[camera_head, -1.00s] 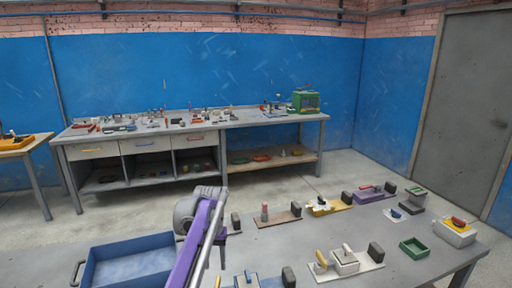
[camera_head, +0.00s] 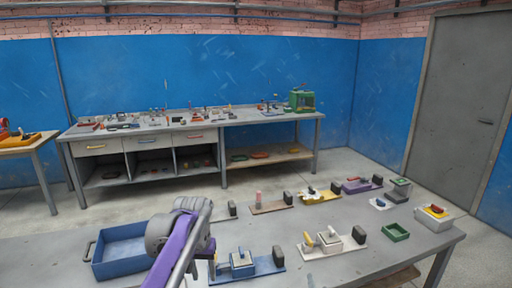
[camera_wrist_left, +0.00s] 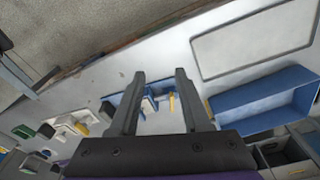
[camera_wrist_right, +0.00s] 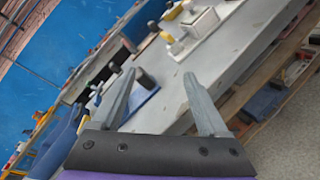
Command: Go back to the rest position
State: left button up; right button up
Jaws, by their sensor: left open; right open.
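My left arm with its left gripper (camera_head: 207,250) rises at the bottom middle of the head view, beside the blue tray; the fingers there are hard to make out. In the left wrist view the left gripper (camera_wrist_left: 160,74) has two fingers wide apart with nothing between them, above the grey table. My right gripper (camera_wrist_right: 159,75) is not in the head view. In the right wrist view its fingers are spread and empty, with the table's edge beyond them.
A grey table (camera_head: 290,240) in front bears a blue tray (camera_head: 122,257), a blue-based fixture (camera_head: 243,265), a white fixture (camera_head: 331,243), a green bin (camera_head: 396,231) and several small parts. A workbench (camera_head: 250,120) stands behind, with clear floor between.

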jog(key=s+d+r+m+g+h, duration=0.1)
jog(key=s+r+m+g, duration=0.15)
jog(key=s+m, duration=0.5)
jog(key=s+d+r+m+g+h, duration=0.1)
jog(key=s+d+r+m+g, duration=0.15)
jog(key=s+m, duration=0.5)
pick_arm(q)
jog(key=s+a+f+t, duration=0.1)
jog(key=s+f, duration=0.2)
jog(key=s, duration=0.6)
jog(key=s+a+f+t, duration=0.1)
jog(key=s+f, duration=0.3)
jog(key=s, duration=0.6)
jog(key=s+a+f+t, duration=0.1)
jog(key=s+f+t, duration=0.1)
jog(key=s, duration=0.8)
jog(key=shift+a+f+p, duration=0.2)
jog(key=shift+f+p, duration=0.2)
jog(key=shift+f, duration=0.3)
pick_arm(e)
jog(key=s+a+f+m+g+y, duration=0.1)
jog(key=s+a+f+m+g, duration=0.1)
jog(key=s+m, duration=0.4)
jog(key=s+a+f+m+g+y, duration=0.1)
jog(key=s+a+m+g, duration=0.2)
jog(key=s, duration=0.9)
jog(key=m, duration=0.2)
jog(key=shift+f+m+g+y, duration=0.3)
jog(key=shift+f+m, duration=0.1)
